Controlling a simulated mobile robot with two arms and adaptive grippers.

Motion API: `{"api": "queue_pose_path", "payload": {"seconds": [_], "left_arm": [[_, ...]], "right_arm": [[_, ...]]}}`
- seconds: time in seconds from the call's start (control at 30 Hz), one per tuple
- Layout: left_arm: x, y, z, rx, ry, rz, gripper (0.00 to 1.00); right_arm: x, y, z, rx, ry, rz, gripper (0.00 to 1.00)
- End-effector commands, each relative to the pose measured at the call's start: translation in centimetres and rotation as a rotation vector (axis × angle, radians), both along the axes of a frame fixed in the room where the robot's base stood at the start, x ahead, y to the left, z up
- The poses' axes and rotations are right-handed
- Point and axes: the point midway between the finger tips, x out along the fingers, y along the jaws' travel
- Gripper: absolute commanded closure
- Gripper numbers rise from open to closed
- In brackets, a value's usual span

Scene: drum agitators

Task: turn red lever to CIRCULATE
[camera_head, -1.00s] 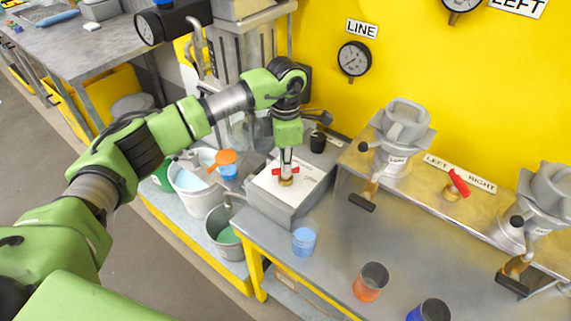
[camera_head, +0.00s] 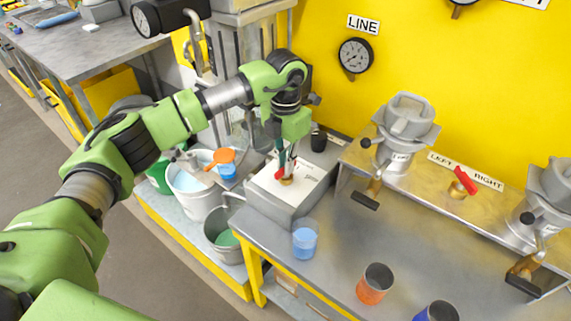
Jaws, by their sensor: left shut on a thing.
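The red lever (camera_head: 280,175) sits on a brass stem on top of a grey box with a white label plate (camera_head: 307,181). The plate's lettering is too small to read. My left gripper (camera_head: 287,164) reaches down from above and is shut on the red lever. The fingers and wrist cover part of the lever. The lever's visible end points toward the lower left of the picture. My right gripper is not in view.
A second red lever (camera_head: 463,181) stands on the right bench between the LEFT and RIGHT labels. A blue cup (camera_head: 305,240), an orange cup (camera_head: 374,284) and a dark blue cup (camera_head: 437,311) stand along the front. Buckets (camera_head: 195,190) stand at left. A black knob (camera_head: 318,140) is behind the lever.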

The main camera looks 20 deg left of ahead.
Motion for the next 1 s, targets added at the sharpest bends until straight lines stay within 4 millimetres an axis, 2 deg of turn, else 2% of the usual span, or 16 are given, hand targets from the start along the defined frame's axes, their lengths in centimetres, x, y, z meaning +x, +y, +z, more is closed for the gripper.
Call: {"api": "queue_pose_path", "payload": {"seconds": [0.23, 0.7, 0.73, 0.8, 1.0], "left_arm": [[0.05, -0.02, 0.04, -0.001, -0.002, 0.074, 1.0], [0.07, -0.02, 0.1, -0.001, -0.003, 0.089, 1.0], [0.07, -0.02, 0.1, -0.001, -0.003, 0.089, 0.89], [0.07, -0.01, 0.1, -0.001, -0.003, 0.089, 0.74], [0.04, -0.01, 0.06, 0.0, -0.001, 0.088, 0.74]], "right_arm": [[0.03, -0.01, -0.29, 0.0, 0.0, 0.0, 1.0], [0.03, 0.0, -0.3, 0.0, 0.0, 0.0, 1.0], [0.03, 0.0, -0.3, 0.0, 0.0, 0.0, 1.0], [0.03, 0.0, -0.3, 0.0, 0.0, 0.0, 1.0], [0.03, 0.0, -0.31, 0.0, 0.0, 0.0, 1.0]]}}
